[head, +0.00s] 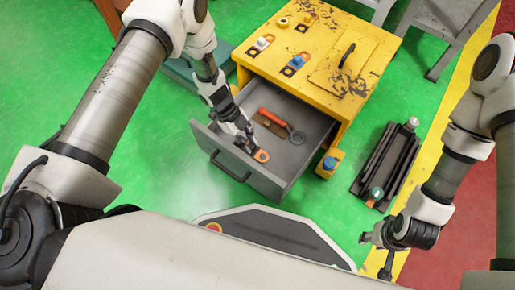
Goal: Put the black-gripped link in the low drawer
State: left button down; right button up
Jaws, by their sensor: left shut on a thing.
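My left gripper (247,141) is shut on a link (261,156) and holds it over the open low drawer (295,165). An orange end with a hole shows past the fingertips. The link's grip is hidden by the fingers, so I cannot make out its colour. Whether the link touches the drawer floor is unclear. The grey drawer is pulled out from the yellow cabinet (345,85). My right gripper (384,262) is at the lower right, away from the drawer, and its fingers are too small to judge.
In the drawer lie an orange-handled tool (273,118) and a brown piece (263,127). On the cabinet top are a white-gripped link (262,43), a blue-gripped link (294,65) and a black handle (347,55). A dark rack (385,165) stands on the floor at right.

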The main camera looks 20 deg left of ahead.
pick_arm(q)
notch_tip(320, 180, down, 7)
jog(key=b, duration=0.3)
jog(key=shift+r, duration=0.15)
jog(key=c, duration=1)
grip_release()
jog(key=shift+w+r, duration=0.1)
jog(key=shift+r, duration=0.1)
jog(key=p+v, duration=0.5)
jog(key=v, duration=0.6)
jog(key=shift+a+r+p, duration=0.25)
jog(key=shift+p, duration=0.15)
jog(key=shift+r, duration=0.1)
